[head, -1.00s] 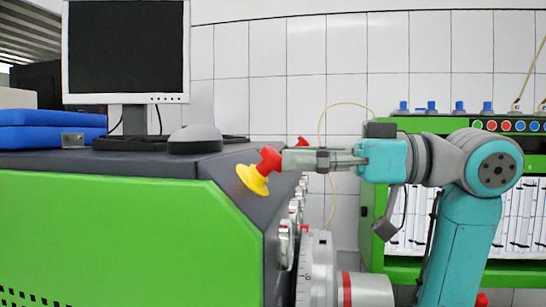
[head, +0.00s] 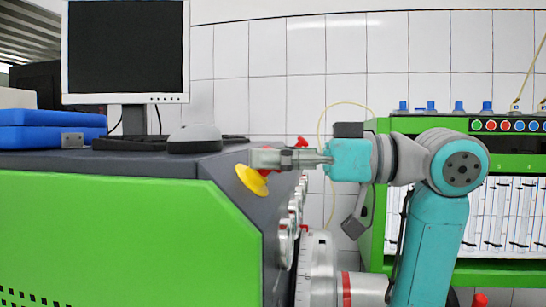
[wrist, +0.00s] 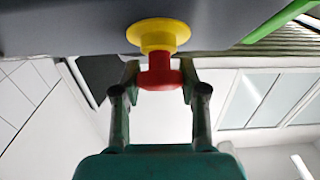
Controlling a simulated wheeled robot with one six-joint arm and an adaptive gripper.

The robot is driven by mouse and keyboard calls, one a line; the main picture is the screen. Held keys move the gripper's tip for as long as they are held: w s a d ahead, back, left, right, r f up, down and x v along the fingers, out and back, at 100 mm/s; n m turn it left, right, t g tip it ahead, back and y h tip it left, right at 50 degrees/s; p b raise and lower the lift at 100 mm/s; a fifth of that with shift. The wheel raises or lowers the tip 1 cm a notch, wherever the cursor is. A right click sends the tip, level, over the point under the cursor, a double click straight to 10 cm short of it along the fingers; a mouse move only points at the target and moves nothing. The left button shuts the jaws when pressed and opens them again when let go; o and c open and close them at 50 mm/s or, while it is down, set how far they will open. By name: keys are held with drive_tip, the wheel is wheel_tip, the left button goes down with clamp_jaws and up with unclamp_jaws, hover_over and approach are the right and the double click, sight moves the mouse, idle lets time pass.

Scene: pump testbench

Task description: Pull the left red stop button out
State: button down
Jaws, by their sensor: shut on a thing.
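The left red stop button (head: 264,172) sits on its yellow collar (head: 252,181) on the sloped dark face of the green bench. My gripper (head: 256,158) covers most of the button in the head view, so only a little red shows below the fingers. In the wrist view the red button (wrist: 160,73) lies between the two fingers of my gripper (wrist: 159,76), under its yellow collar (wrist: 158,36). The fingers are shut on the button's sides. How far out the button stands is hard to tell.
A second red button (head: 302,141) shows behind my gripper. A mouse (head: 195,138) and a monitor (head: 126,50) stand on the bench top. Gauges (head: 285,240) line the bench side below. A green rack (head: 375,250) stands at the back right.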

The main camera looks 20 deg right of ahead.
drive_tip(key=shift+s+d+r, duration=0.3)
drive_tip(key=shift+d+r, duration=0.15)
drive_tip(key=shift+r, duration=0.15)
drive_tip(key=c, duration=0.6)
unclamp_jaws()
drive_tip(key=shift+d, duration=0.1)
drive_tip(key=v, duration=1.2)
